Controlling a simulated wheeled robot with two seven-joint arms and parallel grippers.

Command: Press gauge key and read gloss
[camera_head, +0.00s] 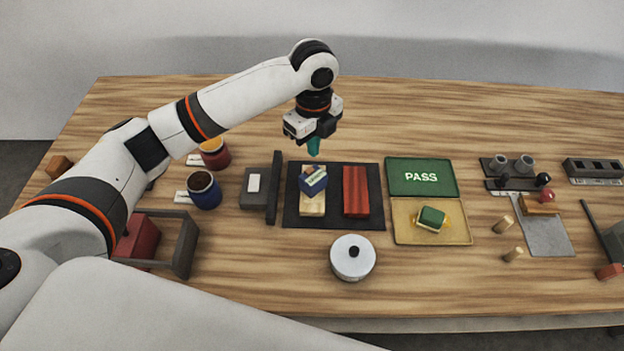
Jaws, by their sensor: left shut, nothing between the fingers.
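The gauge (312,185) is a small dark blue block with a pale label or display on top, too small to read. It sits on a pale panel (312,208), which lies on a black mat (332,220). A red-brown panel (356,190) lies on the same mat to the right. My left gripper (314,148) points down with teal fingertips shut and empty. In the picture it is just above the gauge, and a gap shows between them. A gauge key cannot be made out. My right gripper is not in view.
A green PASS board (422,176) adjoins a tan tray (400,232) holding a green-and-yellow block (431,219). A white lidded pot (353,258) stands in front of the mat. A dark upright plate (273,190) stands left. Blue (205,192) and red (215,156) pots stand farther left.

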